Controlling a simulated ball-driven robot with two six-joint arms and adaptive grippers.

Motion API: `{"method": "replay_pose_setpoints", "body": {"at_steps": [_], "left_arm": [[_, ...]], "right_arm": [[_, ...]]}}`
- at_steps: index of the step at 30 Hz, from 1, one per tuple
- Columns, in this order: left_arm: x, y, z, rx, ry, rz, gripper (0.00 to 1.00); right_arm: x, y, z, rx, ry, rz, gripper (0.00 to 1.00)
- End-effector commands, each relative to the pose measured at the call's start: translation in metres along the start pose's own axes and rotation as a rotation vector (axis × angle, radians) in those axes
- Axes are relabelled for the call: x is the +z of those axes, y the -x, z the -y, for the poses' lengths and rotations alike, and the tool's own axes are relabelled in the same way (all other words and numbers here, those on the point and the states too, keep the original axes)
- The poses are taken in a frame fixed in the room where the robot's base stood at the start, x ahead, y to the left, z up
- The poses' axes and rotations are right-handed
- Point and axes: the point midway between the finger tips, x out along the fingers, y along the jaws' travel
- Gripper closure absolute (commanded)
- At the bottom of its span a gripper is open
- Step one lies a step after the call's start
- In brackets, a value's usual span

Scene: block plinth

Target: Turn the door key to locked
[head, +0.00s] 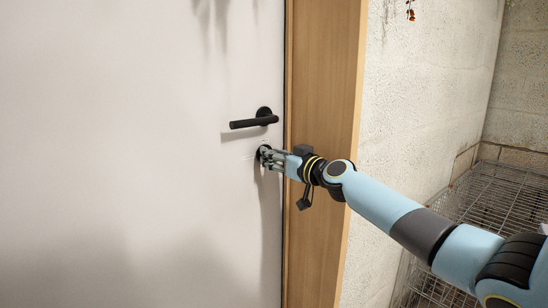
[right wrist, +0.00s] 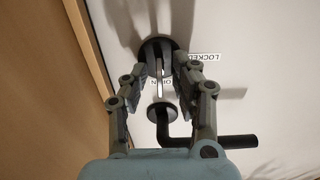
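The door key (right wrist: 158,63) stands out from a round black lock plate (right wrist: 157,46) on the white door (head: 140,150). In the right wrist view, an OPEN label (right wrist: 165,81) and a LOCKED label (right wrist: 203,57) sit beside the lock. The key's flat bow appears lined up toward the OPEN label. My right gripper (head: 263,155) is at the lock, just below the door handle in the head view. In the right wrist view its fingers (right wrist: 160,66) stand on both sides of the key, open, with gaps visible. In the head view the fingers hide the key. My left gripper is out of view.
The black lever handle (head: 254,120) is just above the gripper in the head view. A wooden door frame (head: 324,100) stands to the right, then a rough pale wall (head: 425,90).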

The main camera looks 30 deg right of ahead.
Motion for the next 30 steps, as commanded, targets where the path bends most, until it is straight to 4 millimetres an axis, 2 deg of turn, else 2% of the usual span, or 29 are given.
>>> {"method": "replay_pose_setpoints", "body": {"at_steps": [2, 6, 9, 20, 30], "left_arm": [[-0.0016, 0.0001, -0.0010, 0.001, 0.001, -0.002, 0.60], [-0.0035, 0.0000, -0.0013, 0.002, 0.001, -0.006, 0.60], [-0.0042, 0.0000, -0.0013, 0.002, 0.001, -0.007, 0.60], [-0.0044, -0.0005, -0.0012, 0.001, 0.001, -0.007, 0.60], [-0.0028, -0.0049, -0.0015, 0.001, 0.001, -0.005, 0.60]], "right_arm": [[-0.0001, 0.0002, 0.0000, 0.000, 0.000, 0.000, 0.72], [0.0000, 0.0003, -0.0001, 0.000, 0.000, 0.000, 0.90], [0.0000, 0.0004, -0.0001, 0.000, 0.000, 0.000, 1.00], [0.0002, 0.0005, -0.0002, 0.000, -0.014, 0.000, 1.00], [0.0008, 0.0004, -0.0011, 0.000, -0.183, -0.001, 1.00]]}}
